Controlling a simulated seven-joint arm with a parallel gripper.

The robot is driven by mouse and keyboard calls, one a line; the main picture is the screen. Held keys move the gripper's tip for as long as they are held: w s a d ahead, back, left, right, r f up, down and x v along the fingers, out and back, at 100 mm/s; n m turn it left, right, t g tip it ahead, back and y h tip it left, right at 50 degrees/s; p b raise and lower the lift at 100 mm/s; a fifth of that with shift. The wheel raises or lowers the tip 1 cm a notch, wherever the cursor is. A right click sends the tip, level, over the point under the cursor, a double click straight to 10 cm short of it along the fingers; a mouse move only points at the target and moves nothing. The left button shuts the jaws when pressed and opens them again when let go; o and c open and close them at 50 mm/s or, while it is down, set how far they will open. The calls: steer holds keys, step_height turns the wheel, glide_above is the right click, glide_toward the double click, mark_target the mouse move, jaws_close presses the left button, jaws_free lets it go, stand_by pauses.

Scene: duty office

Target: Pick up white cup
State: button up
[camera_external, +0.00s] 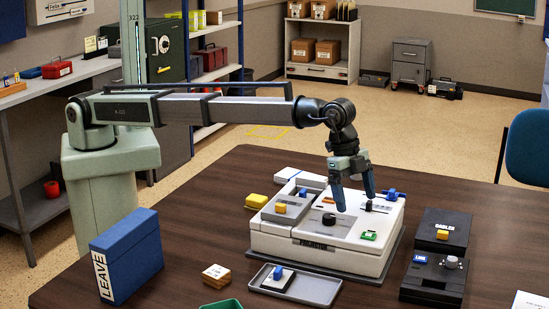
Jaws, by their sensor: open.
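I cannot make out a white cup anywhere in this view. My gripper (356,202) points down with its two blue fingers apart and nothing visible between them. It hangs over the right half of a white box marked PROJECTOR (275,242). A green piece (369,235) lies at the top's front right. A blue piece (392,194) is right of the fingers. Whether the fingertips touch the box, I cannot tell.
A blue LEAVE binder (128,255) stands at the left of the dark table (190,225). A grey tray (318,291) lies in front of the projector. Black boxes, one marked CABLES (445,226), stand at the right. A yellow block (256,201) lies left of the projector.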

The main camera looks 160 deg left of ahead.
steer(key=s+a+n+g+h, duration=0.1)
steer(key=s+a, duration=0.8)
steer(key=s, duration=0.5)
steer(key=s+a+r+n+g, duration=0.1)
steer(key=s+a+n, duration=0.1)
steer(key=s+a, duration=0.9)
steer(key=s+a+n+g+h, duration=0.1)
steer(key=s+a, duration=0.5)
steer(key=s, duration=1.1)
steer(key=shift+s+d+f, duration=0.1)
steer(key=shift+f, duration=3.25)
steer(key=shift+s+d+f, duration=0.1)
steer(key=shift+f, duration=3.25)
steer(key=c, duration=1)
steer(key=shift+r, duration=0.15)
